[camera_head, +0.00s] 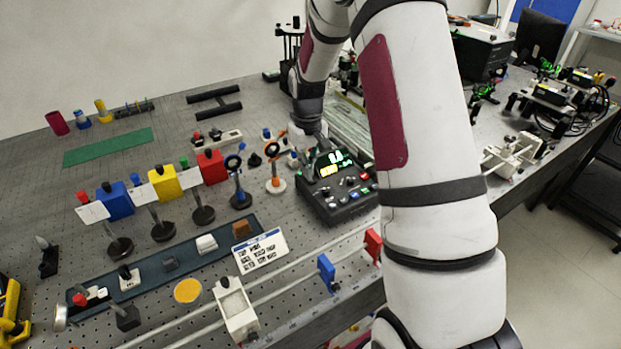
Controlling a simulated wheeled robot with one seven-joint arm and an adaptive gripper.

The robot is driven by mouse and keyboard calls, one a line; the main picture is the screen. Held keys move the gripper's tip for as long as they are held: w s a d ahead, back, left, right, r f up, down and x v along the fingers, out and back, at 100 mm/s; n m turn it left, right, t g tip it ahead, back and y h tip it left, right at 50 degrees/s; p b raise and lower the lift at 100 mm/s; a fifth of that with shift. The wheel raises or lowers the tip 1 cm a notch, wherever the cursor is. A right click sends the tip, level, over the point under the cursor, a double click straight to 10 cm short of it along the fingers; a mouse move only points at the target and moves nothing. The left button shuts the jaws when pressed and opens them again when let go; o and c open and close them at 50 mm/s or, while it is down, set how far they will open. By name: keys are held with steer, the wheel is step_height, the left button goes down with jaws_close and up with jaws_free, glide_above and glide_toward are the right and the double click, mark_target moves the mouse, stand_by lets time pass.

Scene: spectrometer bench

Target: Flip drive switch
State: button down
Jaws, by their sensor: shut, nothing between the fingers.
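A black control box (345,192) with a lit green and yellow display (334,163) stands on the bench right of the picture's middle. Its sloping front carries knobs, small buttons and switches, too small here to tell which one is the drive switch. My gripper (322,143) is at the box's back left corner, just above or behind the display, pointing down. Its fingers are small, dark and shut, with nothing seen between them. I cannot tell whether they touch the box. My arm passes in front of the bench at the right and hides what lies behind it.
Lens posts (240,190) and an orange-ringed post (275,178) stand left of the box. Blue, yellow and red blocks (163,183) stand on posts farther left. A rail with blue (326,272) and red holders runs in front. A white labelled card (260,251) lies nearby.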

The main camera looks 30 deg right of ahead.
steer(key=shift+f, duration=0.2)
steer(key=shift+r, duration=0.15)
steer(key=shift+r+p, duration=0.9)
steer(key=shift+r, duration=2.5)
